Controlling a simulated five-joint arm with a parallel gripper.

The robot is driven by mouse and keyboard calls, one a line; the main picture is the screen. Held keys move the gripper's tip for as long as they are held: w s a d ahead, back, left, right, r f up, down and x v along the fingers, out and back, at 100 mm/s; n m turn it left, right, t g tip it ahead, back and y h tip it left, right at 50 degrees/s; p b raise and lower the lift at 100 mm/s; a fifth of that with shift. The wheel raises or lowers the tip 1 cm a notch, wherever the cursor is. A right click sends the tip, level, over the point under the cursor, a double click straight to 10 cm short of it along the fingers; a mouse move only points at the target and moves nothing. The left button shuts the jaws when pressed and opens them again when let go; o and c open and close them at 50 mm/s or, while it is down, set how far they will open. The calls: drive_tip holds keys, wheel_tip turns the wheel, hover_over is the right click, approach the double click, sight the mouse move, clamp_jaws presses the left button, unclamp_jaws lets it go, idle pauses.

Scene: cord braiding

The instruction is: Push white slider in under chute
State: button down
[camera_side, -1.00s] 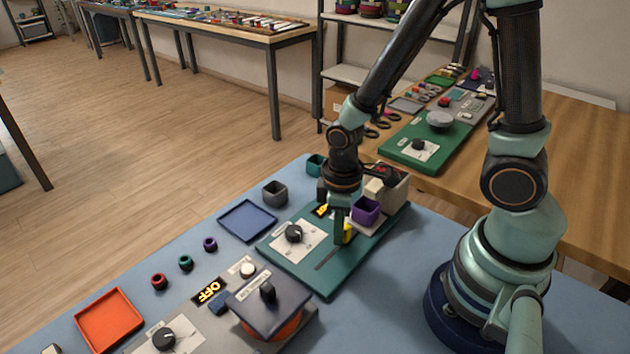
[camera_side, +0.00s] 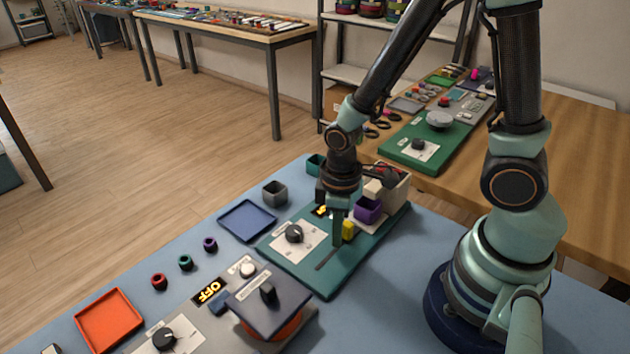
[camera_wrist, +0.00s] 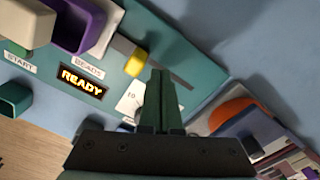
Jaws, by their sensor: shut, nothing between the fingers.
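In the side view the purple cup (camera_side: 367,209) and yellow block (camera_side: 348,229) sit beside the cream chute (camera_side: 374,188), whose underside is hidden. My gripper (camera_side: 337,242) is shut and empty, pointing down over the green board next to the yellow block. In the wrist view its fingertips (camera_wrist: 160,73) lie just right of the yellow block; I cannot tell whether they touch it.
The green board (camera_side: 318,280) has a dark slot in line with the slider, a dial (camera_side: 294,233) and a lit READY display (camera_wrist: 82,80). A grey cup (camera_side: 275,193) and a blue tray (camera_side: 248,220) stand to the left. A dark-topped device (camera_side: 268,300) stands in front.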

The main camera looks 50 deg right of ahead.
wheel_tip(320, 180, up, 11)
idle(0.8)
drive_tip(key=w+d+r+m+t, duration=0.1)
drive_tip(key=d+r+m+t, duration=0.1)
drive_tip(key=r, duration=0.3)
drive_tip(key=d+r+m+t, duration=0.2)
drive_tip(key=r+m+t, duration=0.1)
drive_tip(key=r+m, duration=0.1)
drive_tip(key=shift+w+d+r+t, duration=0.3)
drive_tip(key=shift+w+r, duration=0.05)
drive_tip(key=shift+r, duration=0.45)
